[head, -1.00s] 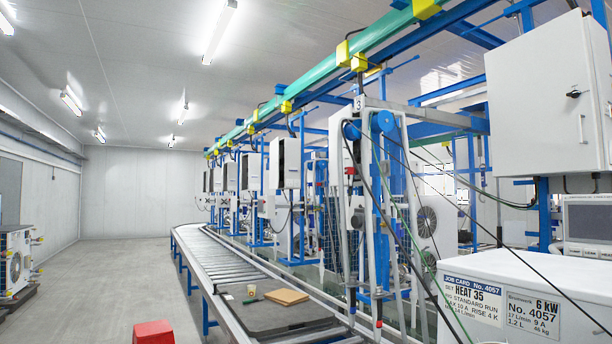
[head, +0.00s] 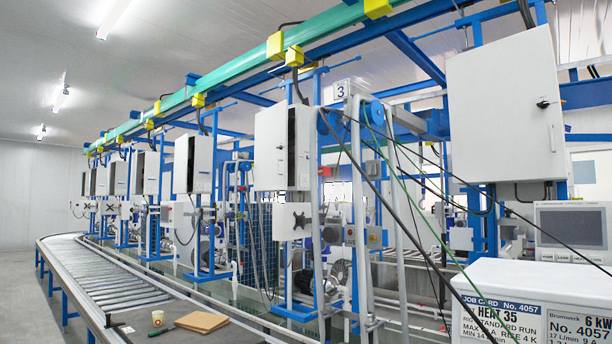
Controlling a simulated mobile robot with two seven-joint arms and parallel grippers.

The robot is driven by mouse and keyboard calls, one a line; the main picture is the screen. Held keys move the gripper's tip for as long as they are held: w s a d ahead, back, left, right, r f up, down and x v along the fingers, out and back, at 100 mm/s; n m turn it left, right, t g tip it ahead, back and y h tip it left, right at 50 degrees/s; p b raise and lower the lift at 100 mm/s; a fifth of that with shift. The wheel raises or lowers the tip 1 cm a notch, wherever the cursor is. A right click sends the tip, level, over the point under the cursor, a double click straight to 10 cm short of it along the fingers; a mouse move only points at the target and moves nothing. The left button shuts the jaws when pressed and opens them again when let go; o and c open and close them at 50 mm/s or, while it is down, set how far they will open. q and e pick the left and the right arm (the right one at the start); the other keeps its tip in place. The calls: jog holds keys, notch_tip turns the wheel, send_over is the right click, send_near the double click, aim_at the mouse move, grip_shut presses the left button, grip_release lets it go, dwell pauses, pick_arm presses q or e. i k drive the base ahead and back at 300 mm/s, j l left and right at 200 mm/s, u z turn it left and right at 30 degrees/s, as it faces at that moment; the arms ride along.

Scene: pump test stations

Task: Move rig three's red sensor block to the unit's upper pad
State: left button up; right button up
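Rig three is marked by a white sign with a 3 (head: 342,90) in the head view, right of centre. Its blue frame carries a white cabinet (head: 271,150), hoses and a blue wheel (head: 372,113). A white unit (head: 560,282) with a job card (head: 497,320), No. 4057, stands at the lower right. I cannot pick out an upper pad on it. Neither of my grippers is in view.
A roller conveyor (head: 95,278) runs along the rigs at the left. A brown board (head: 201,321) and a small cup (head: 158,317) lie at its near end. Black and green hoses hang across the right. A display device (head: 574,229) stands behind the unit.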

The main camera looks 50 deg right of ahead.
aim_at(324, 172)
jog(key=i+j+z, duration=0.15)
jog(key=i+z, duration=0.2)
jog(key=i, duration=1)
jog(key=i+z, duration=0.4)
jog(key=i, duration=0.15)
jog(key=i+j+z, duration=0.4)
jog(key=i, duration=0.15)
jog(key=i+z, duration=0.2)
jog(key=z, duration=0.25)
jog(key=i+j+z, duration=0.1)
jog(key=z, duration=0.3)
jog(key=i+j+z, duration=0.15)
jog(key=z, duration=0.3)
jog(key=i+j+z, duration=0.15)
jog(key=z, duration=0.3)
jog(key=i+j+z, duration=0.25)
jog(key=z, duration=0.2)
jog(key=i+j+z, duration=0.15)
jog(key=j+z, duration=0.2)
jog(key=z, duration=0.15)
